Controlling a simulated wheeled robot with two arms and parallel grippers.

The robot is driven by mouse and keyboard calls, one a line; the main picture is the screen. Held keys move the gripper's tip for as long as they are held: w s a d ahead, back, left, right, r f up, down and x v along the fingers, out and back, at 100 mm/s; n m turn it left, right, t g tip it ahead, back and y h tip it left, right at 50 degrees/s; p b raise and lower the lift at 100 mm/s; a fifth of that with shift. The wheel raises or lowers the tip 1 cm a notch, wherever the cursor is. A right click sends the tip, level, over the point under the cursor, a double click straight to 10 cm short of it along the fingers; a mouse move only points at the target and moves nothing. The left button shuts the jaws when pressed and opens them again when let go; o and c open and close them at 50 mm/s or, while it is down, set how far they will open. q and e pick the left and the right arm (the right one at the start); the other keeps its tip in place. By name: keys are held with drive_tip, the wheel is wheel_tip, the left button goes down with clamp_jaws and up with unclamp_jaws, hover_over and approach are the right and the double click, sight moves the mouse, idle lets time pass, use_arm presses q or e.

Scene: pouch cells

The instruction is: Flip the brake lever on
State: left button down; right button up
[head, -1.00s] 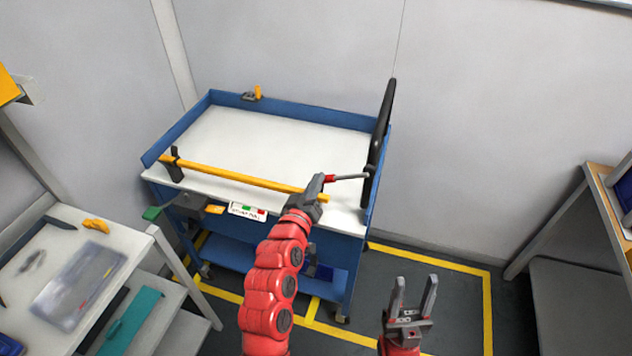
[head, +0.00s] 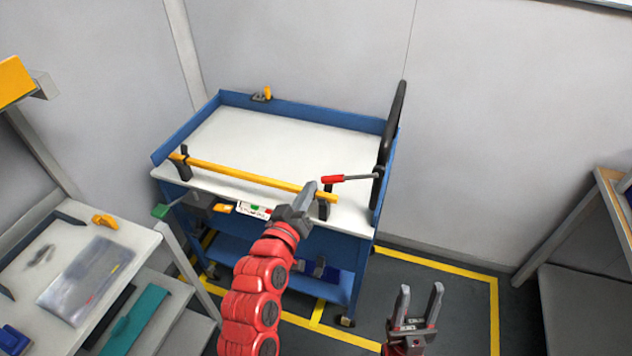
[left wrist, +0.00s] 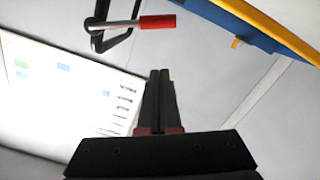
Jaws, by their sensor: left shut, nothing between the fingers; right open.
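A lever with a red grip (head: 333,179) and a grey shaft points left from the black upright handle at the cart's right end. It also shows in the left wrist view (left wrist: 157,22), above the fingertips and apart from them. My left gripper (head: 307,194) is shut and empty, just left of and nearer than the red grip, overlapping the end of the yellow bar in the head view. Its closed fingers also show in the left wrist view (left wrist: 159,76). My right gripper (head: 420,303) is open and empty, low over the floor at the right.
The blue cart (head: 360,225) has a white top and a yellow bar (head: 245,175) along its front. A green-tipped part (head: 160,211) sticks out at its left. A workbench (head: 140,238) stands at left, shelving (head: 570,235) at right. The floor between has free room.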

use_arm(q)
drive_tip(key=p+v, duration=0.2)
drive_tip(key=v, duration=0.1)
drive_tip(key=shift+s, duration=0.1)
drive_tip(key=shift+a, duration=0.1)
idle(0.4)
